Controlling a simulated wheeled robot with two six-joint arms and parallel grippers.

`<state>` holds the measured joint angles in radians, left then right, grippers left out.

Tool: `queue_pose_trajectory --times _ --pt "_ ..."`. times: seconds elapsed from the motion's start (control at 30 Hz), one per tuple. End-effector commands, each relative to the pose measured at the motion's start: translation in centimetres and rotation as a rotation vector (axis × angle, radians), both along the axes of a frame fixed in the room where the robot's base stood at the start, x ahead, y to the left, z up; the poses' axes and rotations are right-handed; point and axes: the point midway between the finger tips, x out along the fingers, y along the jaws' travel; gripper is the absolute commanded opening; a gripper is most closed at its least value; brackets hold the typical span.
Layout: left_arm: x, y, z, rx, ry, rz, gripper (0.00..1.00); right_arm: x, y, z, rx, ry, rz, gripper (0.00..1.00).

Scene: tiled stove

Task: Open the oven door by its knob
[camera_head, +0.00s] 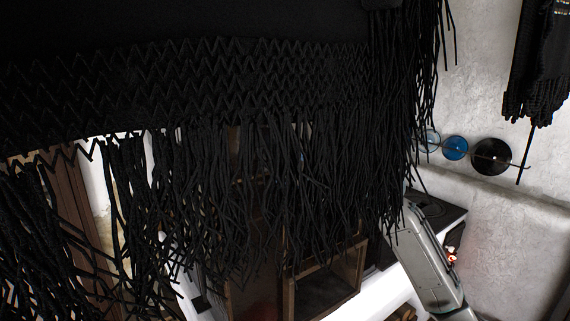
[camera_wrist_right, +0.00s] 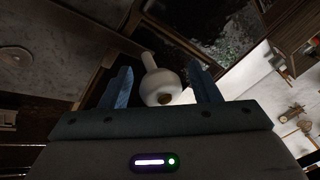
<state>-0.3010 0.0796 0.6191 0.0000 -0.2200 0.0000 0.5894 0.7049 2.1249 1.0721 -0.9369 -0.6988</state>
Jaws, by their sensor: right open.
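My right gripper (camera_wrist_right: 160,76) shows in the wrist view with its two blue fingers apart. A white, rounded thing with a narrow neck (camera_wrist_right: 162,87) lies between the fingers in that picture. It looks like a knob, but I cannot tell for sure. Gaps show between it and both fingers; its depth relative to the fingertips is unclear. In the head view, my right arm comes in at the lower right, and its gripper is hidden. I cannot make out the oven door clearly. My left gripper is in neither view.
A black fringed cloth (camera_head: 300,90) hangs across most of the head view and hides much of the scene. Behind its strands are a wooden frame (camera_head: 357,265) and white surfaces. A dark stove plate (camera_head: 440,212) lies near my right arm. Round plates (camera_head: 455,148) hang on the wall.

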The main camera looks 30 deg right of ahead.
Motion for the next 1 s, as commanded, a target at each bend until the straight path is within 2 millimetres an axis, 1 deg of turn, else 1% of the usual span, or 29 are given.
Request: queue_pose_trajectory --times 0.03,0.2,0.53,0.6,0.67,0.7,0.77,0.8,0.83,1.0 --pt "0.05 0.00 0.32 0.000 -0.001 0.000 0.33 0.29 0.21 0.18 0.002 0.000 0.001 0.56" --pt "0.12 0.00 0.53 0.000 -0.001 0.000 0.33 0.83 0.57 0.07 0.000 0.001 0.001 0.56" --pt "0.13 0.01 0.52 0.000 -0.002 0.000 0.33 0.93 0.64 -0.02 0.000 0.001 0.001 0.56" --pt "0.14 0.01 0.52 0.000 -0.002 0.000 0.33 0.93 0.64 -0.02 0.000 0.001 0.001 0.42" --pt "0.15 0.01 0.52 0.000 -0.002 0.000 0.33 0.93 0.64 -0.03 -0.001 0.002 0.001 0.31" --pt "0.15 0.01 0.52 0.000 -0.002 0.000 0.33 0.93 0.64 -0.06 -0.001 0.002 0.001 0.23" --pt "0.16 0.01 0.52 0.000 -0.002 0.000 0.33 0.93 0.64 -0.10 -0.001 0.003 0.001 0.11" --pt "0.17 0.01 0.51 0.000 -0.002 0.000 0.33 0.93 0.65 -0.12 -0.001 0.005 0.002 0.03" --pt "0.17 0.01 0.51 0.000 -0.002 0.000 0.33 0.93 0.64 -0.15 -0.001 0.005 0.002 0.00" --pt "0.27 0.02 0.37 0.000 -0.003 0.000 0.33 0.93 0.68 -0.29 0.000 0.008 0.009 0.00"
